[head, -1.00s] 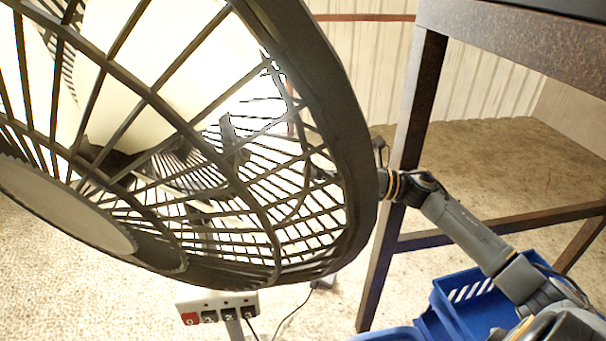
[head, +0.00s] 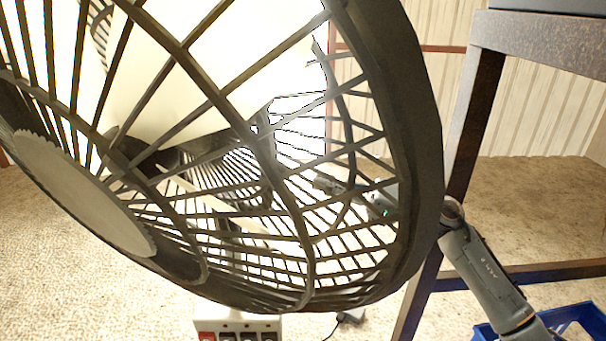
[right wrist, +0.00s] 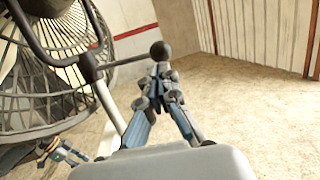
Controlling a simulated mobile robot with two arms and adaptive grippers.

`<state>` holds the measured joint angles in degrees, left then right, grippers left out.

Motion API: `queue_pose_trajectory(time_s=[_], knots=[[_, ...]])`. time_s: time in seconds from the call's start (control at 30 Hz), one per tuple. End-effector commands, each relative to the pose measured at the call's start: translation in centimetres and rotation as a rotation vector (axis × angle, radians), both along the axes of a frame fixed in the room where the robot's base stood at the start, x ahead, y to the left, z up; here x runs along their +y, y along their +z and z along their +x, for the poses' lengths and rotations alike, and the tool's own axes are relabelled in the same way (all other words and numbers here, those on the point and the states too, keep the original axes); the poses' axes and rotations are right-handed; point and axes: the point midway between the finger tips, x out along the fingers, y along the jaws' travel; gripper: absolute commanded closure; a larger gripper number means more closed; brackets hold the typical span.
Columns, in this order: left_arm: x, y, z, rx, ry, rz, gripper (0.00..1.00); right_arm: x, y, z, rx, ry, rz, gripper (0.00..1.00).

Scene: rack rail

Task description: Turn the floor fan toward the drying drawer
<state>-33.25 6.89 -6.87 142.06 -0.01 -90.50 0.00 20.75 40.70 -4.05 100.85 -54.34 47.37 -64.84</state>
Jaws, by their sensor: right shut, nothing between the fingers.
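The floor fan (head: 425,150) fills the left and middle of the head view, its dark round cage tilted and close to me. My right gripper (head: 328,184) is behind the cage and shows partly through its bars. In the right wrist view the right gripper (right wrist: 162,72) is shut and empty. Its tips are just below a dark ball knob (right wrist: 160,50) on a bar by the fan; I cannot tell whether they touch it. The fan cage (right wrist: 50,85) is left of the gripper there. I cannot make out a drying drawer.
A rusty dark metal frame (head: 475,120) stands right of the fan. A blue crate (head: 580,318) is at the lower right. A white control box with buttons (head: 238,325) sits below the cage. A cable lies on the floor. Open floor shows behind the frame.

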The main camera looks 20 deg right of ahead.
Motion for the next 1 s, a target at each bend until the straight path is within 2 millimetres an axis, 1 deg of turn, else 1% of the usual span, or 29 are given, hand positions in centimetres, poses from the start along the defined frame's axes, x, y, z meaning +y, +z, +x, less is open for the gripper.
queue_pose_trajectory(time_s=[0.03,0.07,0.1,0.3,0.43,0.77,0.87,0.93,1.0], knots=[[0.0,0.2,0.0,0.000,0.000,0.000,0.60,0.9,0.5,0.5,-0.003,0.003,0.003,1.00],[0.0,0.2,0.0,0.000,0.000,0.000,0.60,1.3,0.6,0.8,-0.003,0.002,0.002,1.00],[0.0,-0.3,0.2,0.004,0.000,0.000,0.60,1.9,0.6,1.1,-0.002,0.002,0.002,1.00],[-0.1,-1.3,0.5,0.009,-0.001,0.001,0.60,3.8,0.9,2.3,0.001,0.001,0.002,1.00],[-0.1,-1.5,0.6,0.007,-0.001,0.001,0.60,4.2,1.0,2.5,0.000,0.000,0.001,1.00],[-0.1,-1.7,0.6,0.009,-0.001,0.000,0.60,4.2,0.9,2.6,0.002,0.000,0.001,1.00],[-0.1,-2.0,0.4,0.014,-0.001,0.002,0.60,4.5,0.8,2.9,0.000,0.000,0.001,1.00],[-0.1,-0.7,0.2,0.000,-0.001,-0.002,0.60,4.8,0.8,3.4,0.000,0.000,0.002,1.00],[-0.1,-0.2,0.1,-0.003,0.000,-0.001,0.60,5.0,0.8,3.7,0.000,-0.001,0.001,1.00]])
